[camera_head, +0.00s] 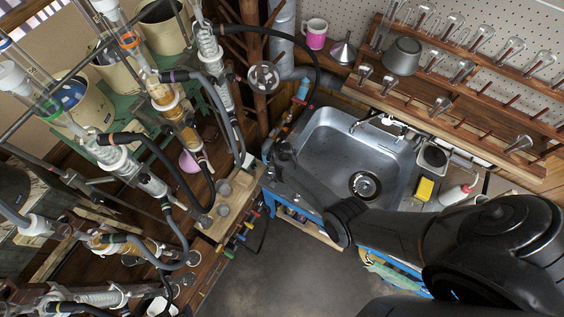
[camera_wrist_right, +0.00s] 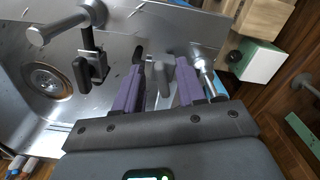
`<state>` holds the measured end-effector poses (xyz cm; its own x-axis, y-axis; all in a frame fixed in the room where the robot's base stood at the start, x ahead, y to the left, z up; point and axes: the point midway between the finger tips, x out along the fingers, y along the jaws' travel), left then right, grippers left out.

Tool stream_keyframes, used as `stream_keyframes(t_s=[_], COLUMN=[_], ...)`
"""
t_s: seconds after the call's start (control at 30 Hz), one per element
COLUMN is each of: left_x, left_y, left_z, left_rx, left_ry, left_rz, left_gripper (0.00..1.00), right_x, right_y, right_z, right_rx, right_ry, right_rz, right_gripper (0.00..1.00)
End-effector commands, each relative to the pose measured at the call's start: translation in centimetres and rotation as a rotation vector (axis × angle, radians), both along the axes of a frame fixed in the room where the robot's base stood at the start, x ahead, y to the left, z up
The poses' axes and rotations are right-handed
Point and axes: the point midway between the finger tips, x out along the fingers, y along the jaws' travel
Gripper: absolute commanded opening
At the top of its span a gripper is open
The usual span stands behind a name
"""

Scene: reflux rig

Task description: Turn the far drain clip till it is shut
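In the right wrist view, my right gripper (camera_wrist_right: 158,88) has its two purple fingers spread apart. A grey lever-like handle (camera_wrist_right: 162,76) stands between them, with a gap on each side, so the fingers do not look closed on it. A second dark clip with a hanging lever (camera_wrist_right: 88,68) sits on a metal pipe to the left. I cannot tell for sure which of the two is the far drain clip. In the head view, my right gripper (camera_head: 283,153) is at the sink's left edge, dark and partly hidden by its own wrist. My left gripper is not in view.
The steel sink (camera_head: 325,125) with its round drain lies right of my gripper. Glass tubing and black hoses (camera_head: 165,150) crowd the left side.

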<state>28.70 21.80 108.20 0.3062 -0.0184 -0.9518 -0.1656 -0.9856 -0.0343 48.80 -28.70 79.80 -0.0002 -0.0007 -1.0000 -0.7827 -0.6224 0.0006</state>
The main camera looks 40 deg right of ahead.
Motion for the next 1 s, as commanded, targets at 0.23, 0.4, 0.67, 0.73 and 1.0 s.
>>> stream_keyframes(t_s=[0.23, 0.4, 0.67, 0.73, 1.0], left_x=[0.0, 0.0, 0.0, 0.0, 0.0], left_y=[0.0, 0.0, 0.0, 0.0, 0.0], left_z=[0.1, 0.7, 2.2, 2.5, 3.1], left_rx=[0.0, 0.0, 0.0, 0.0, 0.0], left_ry=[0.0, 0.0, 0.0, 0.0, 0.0], left_rz=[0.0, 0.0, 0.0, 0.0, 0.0], left_gripper=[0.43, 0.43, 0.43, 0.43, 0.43], right_x=[0.0, 0.1, 0.0, 0.1, 0.0], right_y=[0.0, 0.0, 0.0, -0.1, 0.0], right_z=[0.2, 1.5, 5.7, 6.9, 10.1], right_rx=[0.001, -0.001, -0.001, -0.002, -0.001], right_ry=[-0.001, -0.002, -0.002, -0.003, -0.001], right_rz=[0.0, 0.0, 0.001, 0.0, 0.0], right_gripper=[0.39, 0.39, 0.39, 0.39, 0.39])
